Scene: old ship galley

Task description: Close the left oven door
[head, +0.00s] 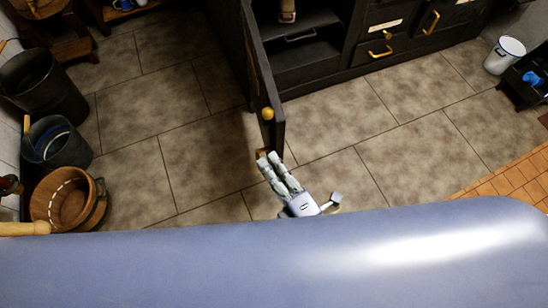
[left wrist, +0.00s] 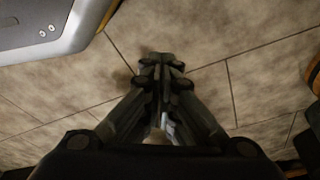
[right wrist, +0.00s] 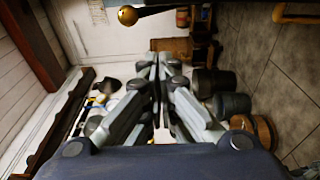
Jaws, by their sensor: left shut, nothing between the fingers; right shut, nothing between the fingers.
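The left oven door (head: 259,75) stands open in the head view. It is a dark panel seen nearly edge-on, jutting out from the dark stove (head: 335,60), with a brass knob (head: 267,113) near its outer end. My right gripper (head: 267,157) is shut and empty, with its fingertips close to the door's outer end; I cannot tell whether they touch. In the right wrist view, its closed fingers (right wrist: 153,68) show a brass knob (right wrist: 127,15) above and left of them. My left gripper (left wrist: 158,65) is shut and empty above floor tiles, outside the head view.
Two dark buckets (head: 58,142) and a wooden tub (head: 70,199) stand at the left. Stove drawers with brass handles (head: 380,52) lie right of the door. A white bucket (head: 504,55) stands at the far right. The tiled floor between is clear.

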